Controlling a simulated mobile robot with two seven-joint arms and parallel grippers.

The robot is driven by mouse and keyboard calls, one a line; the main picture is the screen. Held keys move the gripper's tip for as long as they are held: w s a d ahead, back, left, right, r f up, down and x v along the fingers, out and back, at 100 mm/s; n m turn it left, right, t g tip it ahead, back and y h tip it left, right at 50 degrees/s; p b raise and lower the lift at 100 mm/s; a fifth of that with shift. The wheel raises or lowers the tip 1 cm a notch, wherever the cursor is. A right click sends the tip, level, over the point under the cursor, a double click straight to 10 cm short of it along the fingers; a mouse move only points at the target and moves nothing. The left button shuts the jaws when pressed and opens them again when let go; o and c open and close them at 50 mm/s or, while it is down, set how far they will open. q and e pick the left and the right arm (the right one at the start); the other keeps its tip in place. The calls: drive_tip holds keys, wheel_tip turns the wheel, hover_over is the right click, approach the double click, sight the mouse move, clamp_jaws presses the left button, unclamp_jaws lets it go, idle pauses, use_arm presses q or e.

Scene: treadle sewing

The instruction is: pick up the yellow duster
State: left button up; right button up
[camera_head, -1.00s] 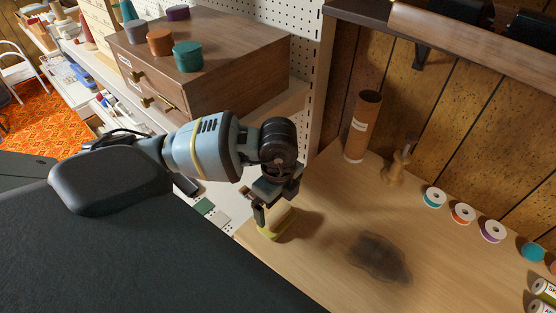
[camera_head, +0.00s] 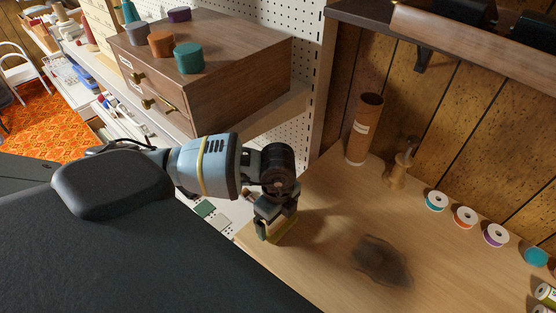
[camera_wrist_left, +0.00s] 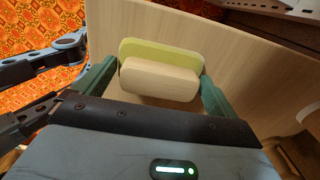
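The yellow duster lies on the wooden worktop (camera_head: 325,225) near its left edge, its yellow pad (camera_head: 284,234) showing below my left gripper (camera_head: 276,227). In the left wrist view the duster has a pale wooden block handle (camera_wrist_left: 160,80) on a yellow-green pad (camera_wrist_left: 160,48). My left gripper (camera_wrist_left: 160,85) has its two green fingers apart, one at each end of the block, very close to it. A firm hold is not visible. My right gripper is not in view.
A dark smudge (camera_head: 382,262) lies on the worktop to the right. Farther back stand a cardboard tube (camera_head: 363,130), a wooden spool holder (camera_head: 399,168) and several thread spools (camera_head: 465,217). A wooden drawer box (camera_head: 215,75) is behind the arm.

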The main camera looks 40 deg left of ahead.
use_arm(q)
drive_tip(key=c, duration=0.3)
drive_tip(key=shift+r, duration=0.7)
wheel_tip(320, 180, up, 2)
drive_tip(key=shift+r, duration=0.1)
drive_tip(key=s+d, duration=0.2)
drive_tip(key=s, duration=0.2)
drive_tip(key=s+d+r, duration=0.1)
drive_tip(key=s+d, duration=0.2)
drive_tip(key=s, duration=0.2)
drive_tip(key=s+d, duration=0.3)
drive_tip(key=s, duration=0.2)
drive_tip(key=shift+r, duration=0.25)
